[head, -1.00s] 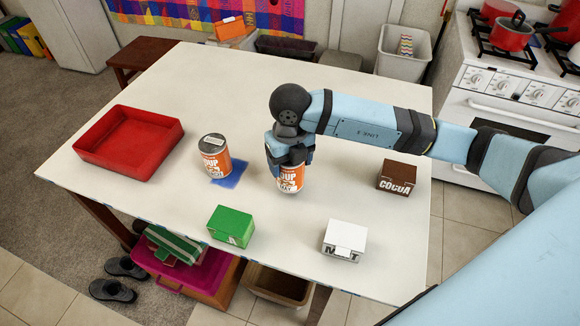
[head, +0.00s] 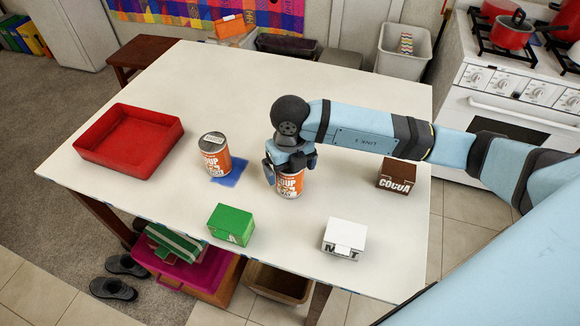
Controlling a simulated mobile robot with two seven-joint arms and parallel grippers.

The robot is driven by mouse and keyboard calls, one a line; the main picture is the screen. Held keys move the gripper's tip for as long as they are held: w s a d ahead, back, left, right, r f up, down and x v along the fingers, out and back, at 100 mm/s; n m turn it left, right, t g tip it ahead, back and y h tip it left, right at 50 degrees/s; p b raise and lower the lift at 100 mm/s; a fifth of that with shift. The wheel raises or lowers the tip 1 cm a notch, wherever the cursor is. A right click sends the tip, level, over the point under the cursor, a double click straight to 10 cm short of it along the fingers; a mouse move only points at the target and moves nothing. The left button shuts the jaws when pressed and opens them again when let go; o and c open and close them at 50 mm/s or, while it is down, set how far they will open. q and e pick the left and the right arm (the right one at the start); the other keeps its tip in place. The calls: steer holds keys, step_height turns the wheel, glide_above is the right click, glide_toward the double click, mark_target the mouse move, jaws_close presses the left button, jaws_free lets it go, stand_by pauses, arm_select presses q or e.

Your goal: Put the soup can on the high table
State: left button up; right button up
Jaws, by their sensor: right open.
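Two orange and white soup cans stand upright on the white table (head: 330,90). The left soup can (head: 213,156) stands at the edge of a small blue patch (head: 232,174). The other soup can (head: 291,185) is under my right gripper (head: 288,170), which comes down over it from above. The right gripper is open, with its fingers around the upper part of this can. The gripper hides the can's top. My left gripper is not in view.
A red tray (head: 128,118) lies at the left. A green box (head: 231,225), a white box (head: 344,239) and a brown cocoa box (head: 396,175) stand near the front and right. The back of the table is clear. A stove (head: 520,95) stands at the right.

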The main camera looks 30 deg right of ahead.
step_height(320, 180, up, 12)
steer(key=shift+r+b, duration=0.15)
steer(key=shift+b, duration=0.9)
steer(key=shift+s, duration=0.1)
